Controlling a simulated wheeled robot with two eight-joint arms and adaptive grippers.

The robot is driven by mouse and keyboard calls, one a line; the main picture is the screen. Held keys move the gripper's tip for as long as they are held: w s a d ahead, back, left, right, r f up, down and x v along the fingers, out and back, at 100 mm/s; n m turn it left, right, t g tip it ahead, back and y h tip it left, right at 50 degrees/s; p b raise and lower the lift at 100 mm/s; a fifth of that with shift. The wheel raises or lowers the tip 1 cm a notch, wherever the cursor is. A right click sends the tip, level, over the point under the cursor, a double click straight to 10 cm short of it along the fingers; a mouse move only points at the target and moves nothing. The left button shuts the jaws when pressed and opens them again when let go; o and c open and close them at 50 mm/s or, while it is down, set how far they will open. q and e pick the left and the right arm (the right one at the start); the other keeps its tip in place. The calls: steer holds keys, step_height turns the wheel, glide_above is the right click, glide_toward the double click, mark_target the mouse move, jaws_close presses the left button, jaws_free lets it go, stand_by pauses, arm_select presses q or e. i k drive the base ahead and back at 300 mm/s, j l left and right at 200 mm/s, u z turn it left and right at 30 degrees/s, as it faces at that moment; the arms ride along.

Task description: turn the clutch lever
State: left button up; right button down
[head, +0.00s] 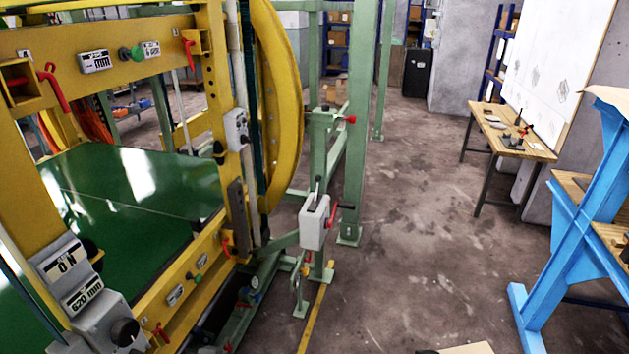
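I cannot tell for sure which lever is the clutch lever. A grey box (313,226) on a green post stands right of the yellow machine. A thin upright lever (317,189) sticks up from its top, and a red handle (333,213) is on its right side. Several other red levers are on the yellow frame (110,65): one at the upper left (55,88), one near the top (188,50) and one lower down (227,245). Neither of my grippers shows in the head view.
The machine has a green bed (130,195) and a yellow ring (283,100). A green column (359,130) stands behind the grey box. Concrete floor (420,220) is clear to its right. A wooden table (510,135) and a blue stand (570,220) are at the right.

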mark_target(317, 178)
steer(key=i+l+u, duration=0.1)
steer(key=i+l, duration=0.35)
steer(key=l, duration=0.25)
steer(key=i+l+u, duration=0.25)
steer(key=i+l, duration=0.2)
steer(key=l, duration=0.3)
steer(key=i+l, duration=0.2)
steer(key=l, duration=0.15)
steer(key=i+l+u, duration=0.15)
steer(key=l, duration=0.25)
steer(key=i+l+u, duration=0.15)
steer(key=i+l, duration=0.25)
steer(key=i+l+u, duration=0.1)
steer(key=i+l, duration=0.3)
steer(key=l, duration=0.15)
steer(key=j, duration=0.15)
steer(key=i, duration=0.05)
